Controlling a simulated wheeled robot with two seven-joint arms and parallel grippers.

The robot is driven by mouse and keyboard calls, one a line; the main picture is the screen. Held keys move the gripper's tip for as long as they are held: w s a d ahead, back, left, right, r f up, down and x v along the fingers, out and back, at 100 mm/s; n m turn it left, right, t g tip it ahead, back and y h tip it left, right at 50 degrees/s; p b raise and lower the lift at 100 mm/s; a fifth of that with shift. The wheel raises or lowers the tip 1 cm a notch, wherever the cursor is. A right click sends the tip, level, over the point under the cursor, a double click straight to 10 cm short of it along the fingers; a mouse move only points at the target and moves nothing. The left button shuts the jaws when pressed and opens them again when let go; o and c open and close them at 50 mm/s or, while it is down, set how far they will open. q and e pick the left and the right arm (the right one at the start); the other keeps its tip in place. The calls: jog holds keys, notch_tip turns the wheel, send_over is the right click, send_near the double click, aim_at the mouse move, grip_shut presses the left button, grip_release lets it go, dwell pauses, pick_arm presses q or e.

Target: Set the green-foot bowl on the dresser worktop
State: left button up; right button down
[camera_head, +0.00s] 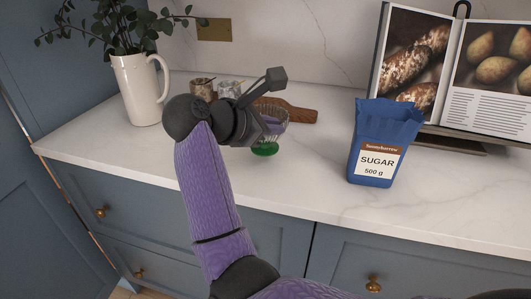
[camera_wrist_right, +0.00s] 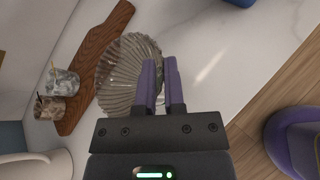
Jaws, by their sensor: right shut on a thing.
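The green-foot bowl is clear ribbed glass (camera_head: 272,108) with a green foot (camera_head: 264,149), partly hidden behind my right gripper in the head view. My right gripper (camera_head: 266,126) is shut on the bowl's rim. In the right wrist view the bowl (camera_wrist_right: 122,72) lies left of the fingers (camera_wrist_right: 162,85), its near rim at them. The bowl looks upright, over the white marbled dresser worktop (camera_head: 310,180). I cannot tell whether its foot touches the surface. My left gripper is not in view.
A wooden board (camera_head: 298,113) lies behind the bowl, with two small jars (camera_head: 203,87) to the left. A white jug with foliage (camera_head: 137,90) stands further left. A blue sugar bag (camera_head: 383,135) and an open cookbook (camera_head: 413,60) stand right. Worktop between bowl and bag is clear.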

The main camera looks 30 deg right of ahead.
notch_tip(320, 180, down, 4)
jog(key=shift+f+b, duration=0.1)
jog(key=shift+b, duration=0.4)
jog(key=shift+r, duration=0.2)
jog(key=c, duration=0.7)
grip_release()
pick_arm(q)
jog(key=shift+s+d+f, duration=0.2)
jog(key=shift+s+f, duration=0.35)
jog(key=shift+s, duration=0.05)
pick_arm(e)
jog(key=shift+a+r, duration=0.1)
jog(key=shift+a, duration=0.1)
pick_arm(q)
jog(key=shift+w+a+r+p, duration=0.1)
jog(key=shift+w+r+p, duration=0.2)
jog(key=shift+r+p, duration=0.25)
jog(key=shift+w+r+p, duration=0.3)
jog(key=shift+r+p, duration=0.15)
jog(key=shift+p, duration=0.05)
pick_arm(e)
jog(key=v, duration=1.1)
jog(key=shift+s+a, duration=0.2)
jog(key=shift+a, duration=0.05)
